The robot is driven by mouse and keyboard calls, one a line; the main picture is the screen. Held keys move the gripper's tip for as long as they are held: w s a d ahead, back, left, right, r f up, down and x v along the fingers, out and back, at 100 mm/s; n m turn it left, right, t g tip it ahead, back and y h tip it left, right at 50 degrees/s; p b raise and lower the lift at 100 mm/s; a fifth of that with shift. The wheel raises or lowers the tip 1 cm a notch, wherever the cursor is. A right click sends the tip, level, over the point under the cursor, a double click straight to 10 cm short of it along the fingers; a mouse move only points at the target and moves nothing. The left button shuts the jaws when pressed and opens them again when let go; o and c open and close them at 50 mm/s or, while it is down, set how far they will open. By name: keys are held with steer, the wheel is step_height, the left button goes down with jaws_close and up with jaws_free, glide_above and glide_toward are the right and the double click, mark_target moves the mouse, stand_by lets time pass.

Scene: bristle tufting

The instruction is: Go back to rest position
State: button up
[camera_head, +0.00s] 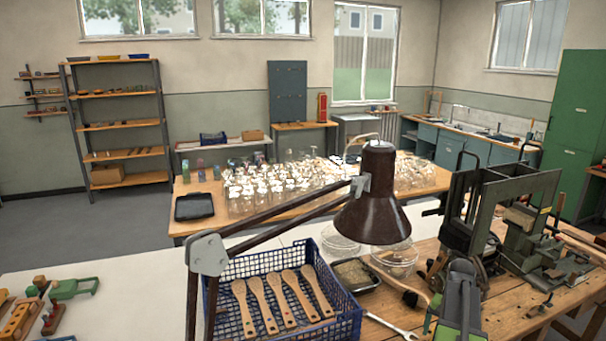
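I cannot make out my gripper in the head view. A green and dark grey bristle tufting machine (532,205) stands on the wooden workbench at the right. A blue plastic crate (228,318) stands at the front centre. Several wooden brush bodies (285,298) with small holes lie side by side in it.
A brown desk lamp (373,205) on a jointed arm rises in front of the crate and hides part of it. A dark tray (355,275), clear round dishes (396,258) and a wrench (390,325) lie near the crate. A table behind holds many glass jars (245,200).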

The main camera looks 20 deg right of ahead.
steer(key=w+a+n, duration=0.3)
steer(key=w+a, duration=0.3)
steer(key=a, duration=0.6)
steer(key=w+a+n, duration=0.2)
steer(key=w+a, duration=0.5)
steer(key=a, duration=0.5)
steer(key=s+a+n, duration=0.3)
steer(key=a+n, duration=0.3)
steer(key=a, duration=1.7)
steer(key=shift+s+a, duration=0.2)
steer(key=shift+a, duration=0.2)
